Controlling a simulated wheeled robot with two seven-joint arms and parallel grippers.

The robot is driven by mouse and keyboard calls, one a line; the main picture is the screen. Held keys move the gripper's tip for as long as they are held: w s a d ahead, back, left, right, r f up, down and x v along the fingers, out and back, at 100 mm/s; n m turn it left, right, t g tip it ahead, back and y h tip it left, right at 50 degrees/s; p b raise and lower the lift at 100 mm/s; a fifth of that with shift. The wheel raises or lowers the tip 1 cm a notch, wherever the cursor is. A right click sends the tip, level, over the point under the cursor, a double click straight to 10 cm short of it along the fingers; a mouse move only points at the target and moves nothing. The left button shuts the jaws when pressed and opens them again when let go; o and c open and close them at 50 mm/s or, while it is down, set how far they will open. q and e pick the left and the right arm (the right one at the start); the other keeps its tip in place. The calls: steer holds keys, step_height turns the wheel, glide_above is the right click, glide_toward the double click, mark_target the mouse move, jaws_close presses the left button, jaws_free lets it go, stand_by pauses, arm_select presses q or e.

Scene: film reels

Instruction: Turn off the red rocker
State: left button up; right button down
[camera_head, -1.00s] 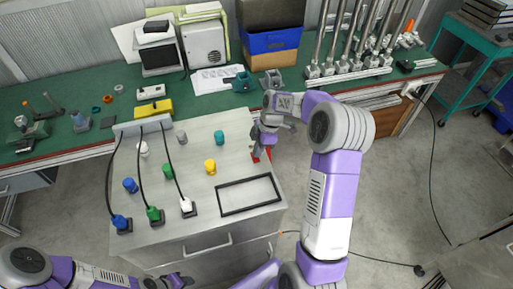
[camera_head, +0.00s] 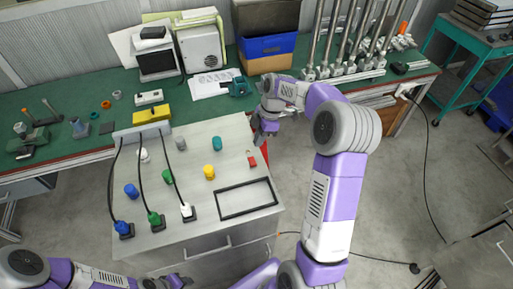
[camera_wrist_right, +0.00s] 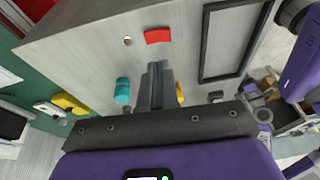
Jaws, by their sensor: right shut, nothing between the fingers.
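The red rocker (camera_head: 251,160) is a small red block on the right part of the grey cabinet top in the head view. In the right wrist view the red rocker (camera_wrist_right: 157,36) lies just beyond the fingertips, with a small round hole or knob beside it. I cannot tell which way it is tipped. My right gripper (camera_head: 261,139) is shut and empty near the cabinet's far right edge, apart from the rocker in the picture. Its closed fingers (camera_wrist_right: 158,70) show in the wrist view. My left gripper (camera_head: 170,283) is at the bottom edge, partly cut off, its jaws unclear.
A green workbench (camera_head: 200,110) with boxes and metal posts stands behind.

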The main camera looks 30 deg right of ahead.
steer(key=shift+w+p+v, duration=0.15)
steer(key=shift+v, duration=1.2)
steer(key=shift+w+p+v, duration=0.15)
steer(key=shift+v, duration=1.2)
